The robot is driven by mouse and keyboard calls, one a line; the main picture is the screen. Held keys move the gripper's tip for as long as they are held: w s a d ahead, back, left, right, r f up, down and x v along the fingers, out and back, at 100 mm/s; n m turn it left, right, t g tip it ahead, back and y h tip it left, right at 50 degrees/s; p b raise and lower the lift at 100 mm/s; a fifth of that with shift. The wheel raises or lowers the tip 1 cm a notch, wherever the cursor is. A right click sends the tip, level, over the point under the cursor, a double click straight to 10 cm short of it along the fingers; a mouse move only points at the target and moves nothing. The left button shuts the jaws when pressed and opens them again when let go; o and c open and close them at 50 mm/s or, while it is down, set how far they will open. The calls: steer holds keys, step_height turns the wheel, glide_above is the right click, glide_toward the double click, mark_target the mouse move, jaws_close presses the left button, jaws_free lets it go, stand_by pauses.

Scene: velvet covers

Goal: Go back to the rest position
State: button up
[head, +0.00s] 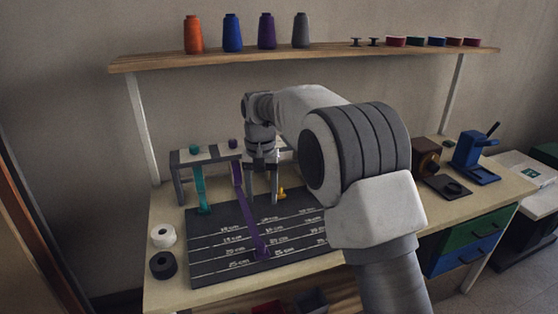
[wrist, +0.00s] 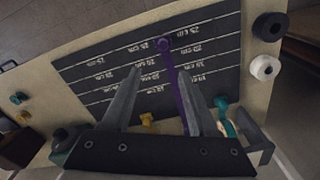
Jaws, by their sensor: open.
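My gripper (head: 262,192) is open and empty above the dark measuring mat (head: 215,256) on the workbench. In the wrist view my gripper (wrist: 157,85) has its two fingers apart, with the purple ribbon (wrist: 183,88) showing between them. In the head view the purple ribbon (head: 250,220) runs from the small rack (head: 181,183) down across the mat to a purple end piece (head: 262,253). A teal ribbon (head: 199,190) hangs from the rack to its left, ending at the mat's back edge. A yellow piece (head: 281,193) stands to the right of my gripper, partly hidden by it.
A white roll (head: 163,236) and a black roll (head: 163,265) lie left of the mat. A shelf (head: 330,52) with thread cones and spools spans the back. A blue press (head: 475,155) and a brown device (head: 426,158) stand at the right. My arm hides the mat's right part.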

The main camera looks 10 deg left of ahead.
steer(key=s+d+r+t+p, duration=0.1)
steer(key=s+d+r+t, duration=0.2)
steer(key=s+d+r, duration=1.2)
steer(key=s+d+f+t+p, duration=0.1)
steer(key=s+d, duration=0.4)
steer(key=s, duration=0.2)
steer(key=s+d+f+t, duration=0.1)
steer(key=s+d, duration=0.5)
steer(key=s, duration=0.2)
steer(key=shift+s+f+m+p, duration=0.15)
steer(key=shift+f+m+p, duration=0.15)
steer(key=shift+f+p, duration=0.1)
steer(key=shift+o, duration=0.2)
stand_by(2.5)
